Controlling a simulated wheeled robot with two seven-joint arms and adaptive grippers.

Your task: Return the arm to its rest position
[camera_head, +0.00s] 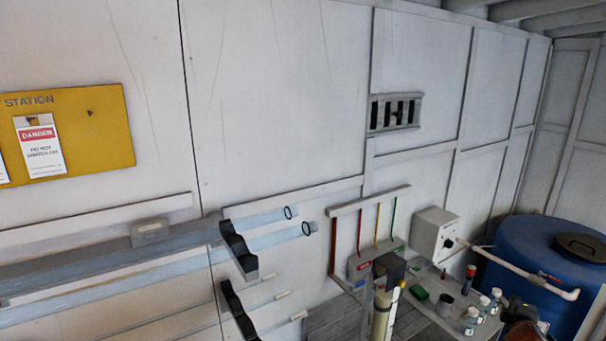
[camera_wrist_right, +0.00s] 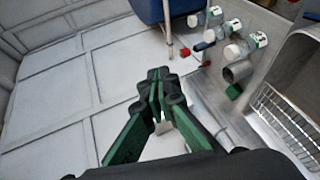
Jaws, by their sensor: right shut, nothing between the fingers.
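My right gripper (camera_wrist_right: 158,76) fills the middle of the right wrist view. Its green and black fingers are shut together with nothing between them. It hangs in free space, and the tips touch nothing that I can see. My left gripper is in neither view.
A bench at lower right in the head view holds several bottles (camera_head: 483,308), a metal cup (camera_head: 445,304) and a green block (camera_head: 418,293). A blue barrel (camera_head: 520,246) stands behind. Two clear tubes (camera_head: 265,239) rest on black brackets (camera_head: 238,250). A yellow board (camera_head: 95,135) hangs left.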

